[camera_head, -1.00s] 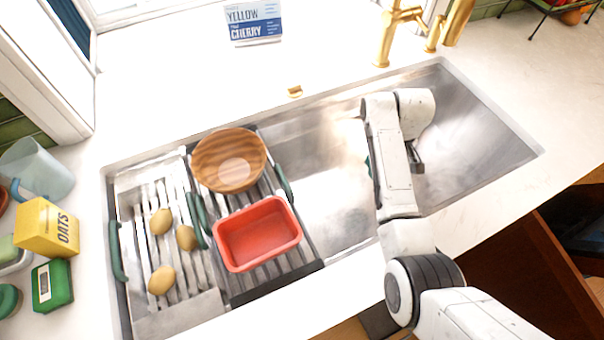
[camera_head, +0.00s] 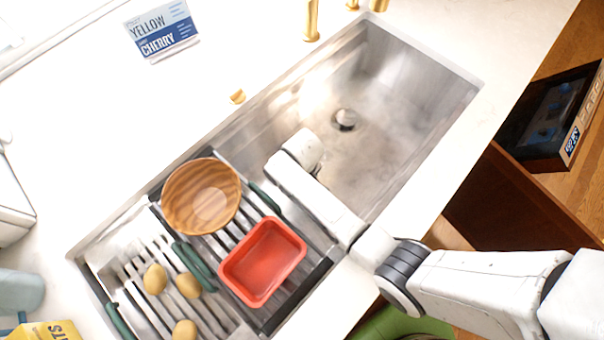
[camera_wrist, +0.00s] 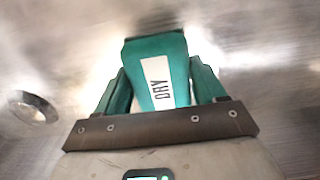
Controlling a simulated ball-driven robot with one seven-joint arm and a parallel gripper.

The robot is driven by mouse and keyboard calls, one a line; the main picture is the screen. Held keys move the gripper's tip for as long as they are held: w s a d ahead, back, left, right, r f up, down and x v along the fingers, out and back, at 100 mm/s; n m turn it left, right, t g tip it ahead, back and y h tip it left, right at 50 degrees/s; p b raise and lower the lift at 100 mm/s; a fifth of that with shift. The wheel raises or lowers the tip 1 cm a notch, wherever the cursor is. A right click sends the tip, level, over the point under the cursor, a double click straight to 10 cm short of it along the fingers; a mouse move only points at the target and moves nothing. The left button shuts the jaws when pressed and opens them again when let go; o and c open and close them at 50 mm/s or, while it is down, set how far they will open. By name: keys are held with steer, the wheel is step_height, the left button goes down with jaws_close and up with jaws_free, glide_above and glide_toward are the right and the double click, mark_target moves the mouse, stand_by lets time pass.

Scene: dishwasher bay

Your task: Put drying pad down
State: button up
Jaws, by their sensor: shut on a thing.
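The drying pad (camera_wrist: 178,62) is a green block with a white label reading "DRY". In the wrist view it sits between the green fingers of my gripper (camera_wrist: 160,85), which is shut on it. Bare metal of the sink (camera_wrist: 60,60) shows behind it, with the round drain at the left. In the head view my arm reaches over the sink (camera_head: 385,130), near the rack's right edge. My gripper and the pad are hidden there behind the arm. I cannot tell how high the pad is above the metal.
At the sink's left, a drying rack (camera_head: 290,305) holds a wooden bowl (camera_head: 182,208) and a red tub (camera_head: 262,262); several potatoes (camera_head: 155,279) lie farther left. The sink's right part is empty around its drain (camera_head: 346,119).

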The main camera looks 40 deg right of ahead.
steer(key=shift+s+f, duration=0.1)
steer(key=shift+f, duration=2)
steer(key=shift+f+b, duration=0.15)
steer(key=shift+b, duration=0.15)
steer(key=o, duration=1)
step_height(320, 180, up, 12)
steer(key=shift+r+p, duration=0.2)
steer(key=shift+p, duration=0.35)
